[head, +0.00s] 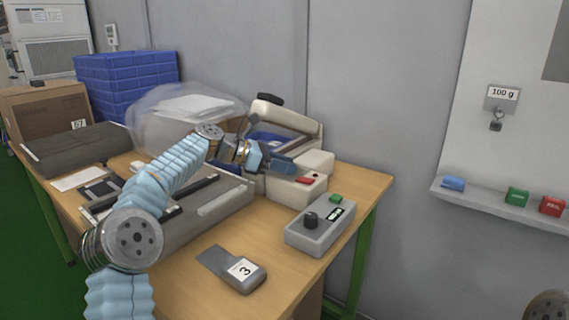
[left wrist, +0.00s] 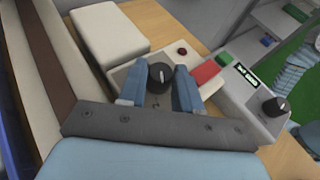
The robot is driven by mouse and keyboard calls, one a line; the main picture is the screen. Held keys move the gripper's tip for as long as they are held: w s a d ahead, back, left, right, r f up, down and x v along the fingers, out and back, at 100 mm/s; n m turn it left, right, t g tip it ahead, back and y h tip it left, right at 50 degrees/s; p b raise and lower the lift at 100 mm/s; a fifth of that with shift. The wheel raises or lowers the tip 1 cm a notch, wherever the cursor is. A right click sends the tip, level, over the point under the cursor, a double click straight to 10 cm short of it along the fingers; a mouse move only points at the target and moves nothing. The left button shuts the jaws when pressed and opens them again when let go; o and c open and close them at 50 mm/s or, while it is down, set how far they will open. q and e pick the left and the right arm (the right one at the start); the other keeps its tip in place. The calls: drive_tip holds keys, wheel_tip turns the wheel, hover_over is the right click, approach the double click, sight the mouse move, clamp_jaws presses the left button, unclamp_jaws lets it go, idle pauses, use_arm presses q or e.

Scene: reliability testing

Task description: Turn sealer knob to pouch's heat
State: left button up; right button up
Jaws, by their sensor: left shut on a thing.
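The sealer (head: 295,192) is a cream and grey machine with a long raised arm, at the back right of the table. Its black knob with a white mark (left wrist: 160,75) shows in the left wrist view, on the sealer's panel (left wrist: 126,74). My left gripper (left wrist: 158,90) has its two blue fingers on either side of the knob and is shut on it. In the head view the left gripper (head: 285,166) hides the knob. My right gripper is not in view.
A grey box with a dial, display and green button (head: 318,230) stands right of the sealer. A clear plastic bag (head: 150,110), blue crates (head: 125,80) and a grey tray (head: 225,205) crowd the table. Bare wood (head: 190,285) shows at the front.

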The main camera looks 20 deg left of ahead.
use_arm(q)
drive_tip(key=shift+f+m+g, duration=0.1)
drive_tip(key=shift+m+g, duration=0.4)
drive_tip(key=shift+g, duration=0.1)
drive_tip(key=o, duration=1)
drive_tip(key=shift+o, duration=0.2)
